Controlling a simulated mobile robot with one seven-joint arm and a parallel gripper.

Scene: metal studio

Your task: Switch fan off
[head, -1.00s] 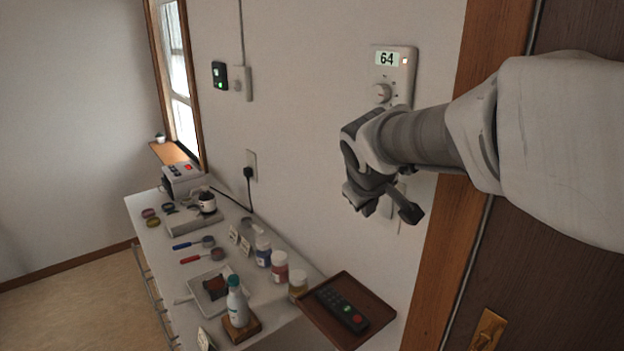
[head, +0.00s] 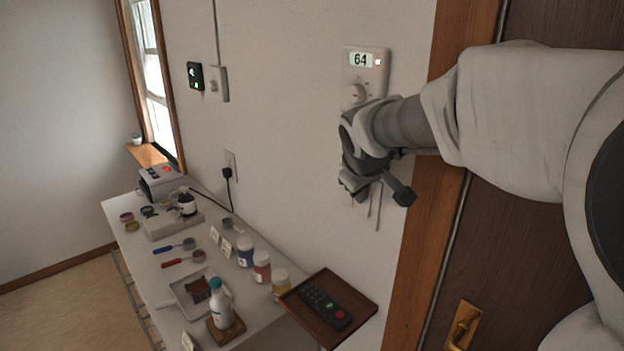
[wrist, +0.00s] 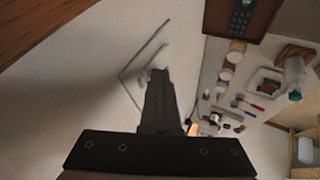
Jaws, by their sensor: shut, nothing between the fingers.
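No fan is in view. A pale wall plate (head: 376,208) sits on the wall right behind my gripper (head: 357,188), which hides most of it. In the wrist view the plate (wrist: 130,76) shows as a thin pale outline, with my shut, empty gripper (wrist: 160,76) in front of it. I cannot tell whether the fingertips touch it, or which way its switch is set. A thermostat-like panel (head: 362,76) with a dial, a "64" display and a red light is just above my gripper. Farther left is a white wall switch (head: 218,84) with a cord above it.
A dark wooden tray (head: 350,300) with a remote (head: 325,305) lies below my gripper. The counter (head: 200,262) to the left holds jars, a bottle, spoons and a scale. A door (head: 520,225) with a brass handle is at the right.

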